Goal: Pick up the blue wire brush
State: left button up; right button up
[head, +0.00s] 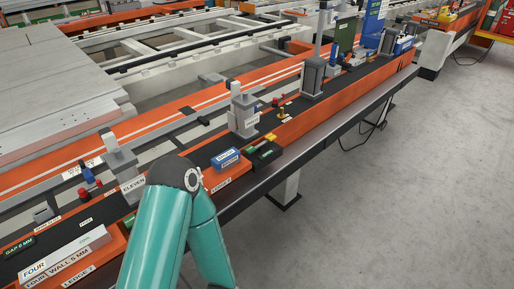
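I cannot clearly make out a blue wire brush. A small blue block-like thing with white labels (225,159) lies on the orange rail's dark top, just right of my teal arm's elbow; its lettering is too small to read surely. A small blue and red item (89,177) stands farther left by the grey post marked ELEVEN. One teal arm of mine rises from the bottom edge and bends at a dark joint in front of the rail. Neither gripper is in view.
The orange rail (330,113) runs from lower left to upper right. Grey posts (243,115) stand along it. A dark green block (265,154) lies right of the blue block. A white labelled block (66,256) is at lower left. Open floor (400,210) is at right.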

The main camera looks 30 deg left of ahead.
aim_at(225, 161)
jog(key=u, duration=0.05)
jog(key=i, duration=0.9)
jog(key=u, duration=0.65)
